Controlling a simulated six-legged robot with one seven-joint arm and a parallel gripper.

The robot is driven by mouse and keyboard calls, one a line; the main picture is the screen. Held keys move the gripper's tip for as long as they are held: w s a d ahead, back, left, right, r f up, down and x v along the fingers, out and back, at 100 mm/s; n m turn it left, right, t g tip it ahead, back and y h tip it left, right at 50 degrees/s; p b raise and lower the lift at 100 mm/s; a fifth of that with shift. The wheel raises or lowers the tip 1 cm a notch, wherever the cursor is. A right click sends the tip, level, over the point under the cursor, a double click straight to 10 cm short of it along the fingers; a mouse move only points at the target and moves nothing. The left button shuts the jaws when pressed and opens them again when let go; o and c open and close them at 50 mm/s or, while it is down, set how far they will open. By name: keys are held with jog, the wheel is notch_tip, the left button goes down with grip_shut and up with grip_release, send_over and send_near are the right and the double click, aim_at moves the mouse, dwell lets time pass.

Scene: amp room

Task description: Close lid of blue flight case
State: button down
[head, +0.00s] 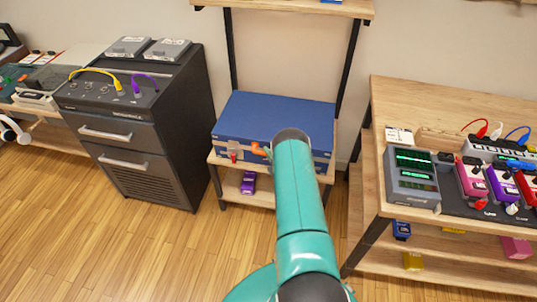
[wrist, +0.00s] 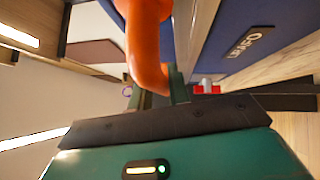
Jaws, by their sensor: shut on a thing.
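The blue flight case (head: 262,113) sits on a low wooden stand, its flat blue lid lying down over the body. Its front is partly hidden by my arm, so I cannot tell whether the lid is fully seated. In the wrist view a labelled blue side of the case (wrist: 245,35) fills the upper right. A curved orange handle (wrist: 148,45) comes down between the fingers of my gripper (wrist: 162,92), which is shut on it. The orange handle also shows at the case front in the head view (head: 257,149).
A dark amp cabinet (head: 135,130) stands left of the stand (head: 216,158). A wooden table (head: 430,105) with pedals is close on the right. A purple pedal (head: 248,183) lies on the stand's lower shelf. Floor is clear at front left.

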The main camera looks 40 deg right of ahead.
jog(key=c, duration=1.6)
grip_release()
jog(key=shift+f, duration=0.35)
jog(key=shift+w+f, duration=0.15)
jog(key=shift+r, duration=0.2)
jog(key=shift+s, duration=0.25)
jog(key=s+a+f, duration=0.1)
jog(key=s, duration=1.2)
jog(key=shift+s+a+f, duration=0.2)
jog(key=shift+a+f, duration=0.05)
jog(key=shift+f, duration=0.05)
